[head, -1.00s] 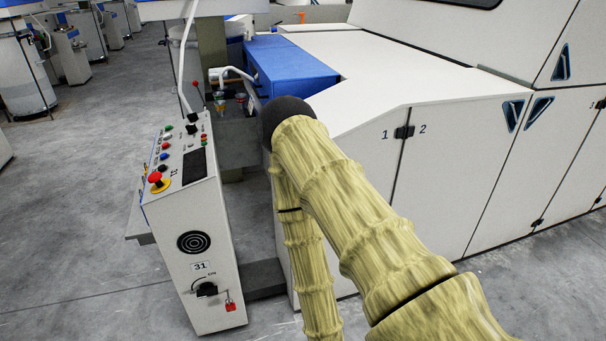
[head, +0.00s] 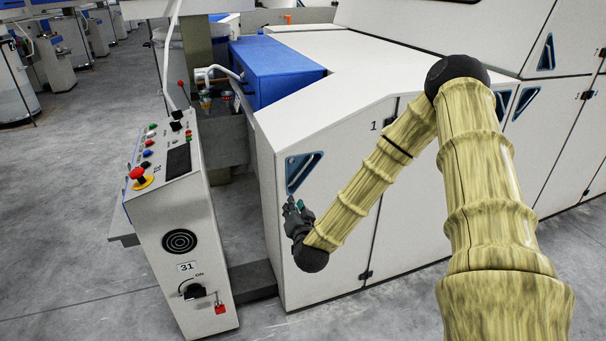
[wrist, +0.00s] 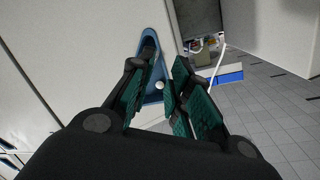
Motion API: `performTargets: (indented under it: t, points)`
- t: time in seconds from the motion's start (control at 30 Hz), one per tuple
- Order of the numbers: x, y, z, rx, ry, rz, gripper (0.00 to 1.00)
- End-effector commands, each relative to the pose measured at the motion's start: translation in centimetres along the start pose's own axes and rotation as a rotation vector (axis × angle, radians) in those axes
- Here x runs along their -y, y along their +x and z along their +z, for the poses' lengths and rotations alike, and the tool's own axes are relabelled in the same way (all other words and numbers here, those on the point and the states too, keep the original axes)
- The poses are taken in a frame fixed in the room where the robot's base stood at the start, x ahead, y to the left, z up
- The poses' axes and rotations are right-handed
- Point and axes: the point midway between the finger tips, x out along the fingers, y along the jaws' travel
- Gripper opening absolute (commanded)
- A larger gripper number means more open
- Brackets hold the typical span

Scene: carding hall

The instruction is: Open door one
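Door one (head: 335,190) is the white panel marked "1" on the side of the carding machine. It looks shut, flush with the panel to its right. Its blue triangular recessed handle (head: 301,171) sits near its upper left corner. My gripper (head: 292,203) is just below and in front of this handle. In the wrist view my gripper (wrist: 161,90) is open, its green-padded fingers apart with nothing held. The blue handle recess (wrist: 153,66) with a small round white spot shows beyond and between the fingers. I cannot tell whether a finger touches the door.
A control cabinet (head: 180,250) marked 31, with a red emergency button (head: 137,174), stands left of the door across a narrow gap. A blue cover (head: 275,70) is above. My arm crosses in front of the door's right edge. Grey floor is free at far left.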

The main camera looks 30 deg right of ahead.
Motion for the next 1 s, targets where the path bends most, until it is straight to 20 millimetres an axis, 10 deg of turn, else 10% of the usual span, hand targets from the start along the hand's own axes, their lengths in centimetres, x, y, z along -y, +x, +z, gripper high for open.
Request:
performTargets:
  t: [0.3,1.0]
  points:
    - [-0.9,2.1,-6.6,-0.191,0.086,0.017,0.19]
    - [-1.0,11.0,-8.5,-0.196,0.087,0.017,0.19]
